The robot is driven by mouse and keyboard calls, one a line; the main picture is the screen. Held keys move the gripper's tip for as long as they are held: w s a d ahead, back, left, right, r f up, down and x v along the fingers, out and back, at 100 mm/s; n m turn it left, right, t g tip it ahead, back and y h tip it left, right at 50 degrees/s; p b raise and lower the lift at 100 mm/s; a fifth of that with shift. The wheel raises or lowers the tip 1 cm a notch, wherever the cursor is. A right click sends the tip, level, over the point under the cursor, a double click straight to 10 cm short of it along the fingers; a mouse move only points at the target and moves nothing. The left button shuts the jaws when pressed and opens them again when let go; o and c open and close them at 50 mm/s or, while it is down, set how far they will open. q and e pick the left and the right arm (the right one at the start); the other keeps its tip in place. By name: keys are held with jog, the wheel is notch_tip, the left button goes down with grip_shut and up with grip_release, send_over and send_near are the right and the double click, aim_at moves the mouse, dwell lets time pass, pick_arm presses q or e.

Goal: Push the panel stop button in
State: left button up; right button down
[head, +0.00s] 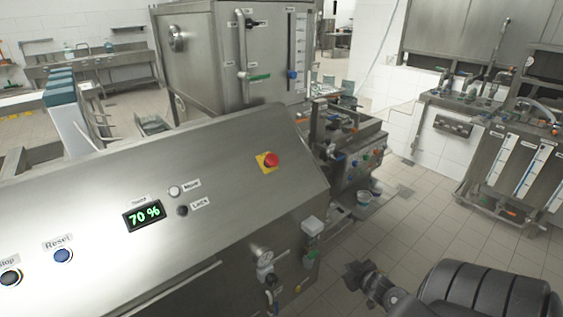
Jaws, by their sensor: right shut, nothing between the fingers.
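The stop button (10,278) is a dark round button at the far left edge of the sloped steel panel (215,180). Its label above reads "Stop" and is partly cut off by the picture edge. I cannot tell how deep the button sits. My right gripper (351,274) is shut and empty, low in the picture to the right of the panel and well apart from the stop button. My left gripper is not in view.
A blue Reset button (63,255), a display (144,214) reading 70 %, and a red mushroom button (271,160) on a yellow plate are on the same panel. A gauge (265,257) and valves stick out below its right end. Open tiled floor (430,240) lies at right.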

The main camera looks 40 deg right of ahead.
jog(key=w+a+r+t+p, duration=0.15)
jog(key=w+r, duration=0.25)
jog(key=r, duration=0.7)
jog(key=w+r+t, duration=0.3)
jog(key=w+r, duration=0.1)
jog(key=r, duration=0.6)
jog(key=a+r+t+y, duration=0.1)
jog(key=a+r, duration=0.3)
jog(key=r, duration=0.3)
jog(key=a+r+n+t+y, duration=0.1)
jog(key=a+r, duration=0.3)
jog(key=r, duration=0.4)
jog(key=w+a+r+t+y+p, duration=0.1)
jog(key=a+r+t+y, duration=0.1)
jog(key=a+r, duration=0.2)
notch_tip(320, 180, up, 4)
jog(key=shift+a+f+n+y, duration=0.15)
jog(key=shift+a+n+y, duration=0.15)
jog(key=shift+a+y, duration=0.1)
jog(key=p, duration=0.3)
send_near(271, 155)
notch_tip(271, 155, up, 3)
jog(key=w, duration=0.3)
jog(key=w+f, duration=0.1)
jog(key=w+f+p, duration=0.1)
jog(key=f, duration=0.1)
jog(key=shift+w+d+f, duration=0.1)
jog(key=shift+w, duration=0.25)
